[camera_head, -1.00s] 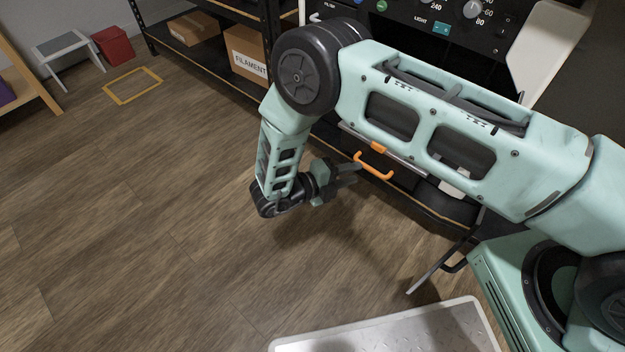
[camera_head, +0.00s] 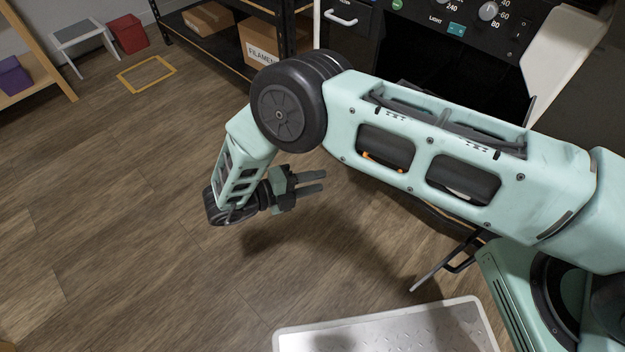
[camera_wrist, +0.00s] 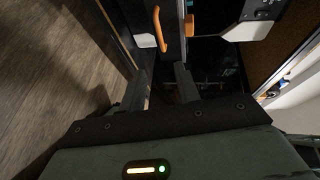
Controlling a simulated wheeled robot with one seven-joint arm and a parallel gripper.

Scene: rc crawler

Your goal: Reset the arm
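My gripper (camera_head: 318,182) hangs at the end of my folded arm, left of the machine in the head view. Its two dark fingers are apart with nothing between them, pointing right toward the machine front. In the wrist view the fingers of my gripper (camera_wrist: 165,82) also stand apart and empty. An orange handle (camera_wrist: 159,28) is ahead of the fingers, not touched by them. In the head view a bit of the orange handle (camera_head: 382,160) shows through an opening in my arm; my arm hides the rest.
The black machine with control panel (camera_head: 455,20) stands behind my arm. A shelf holds a FILAMENT box (camera_head: 262,42). A step stool (camera_head: 84,38), red bin (camera_head: 128,34) and yellow floor frame (camera_head: 146,74) lie at upper left. The wooden floor (camera_head: 110,230) at left is clear.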

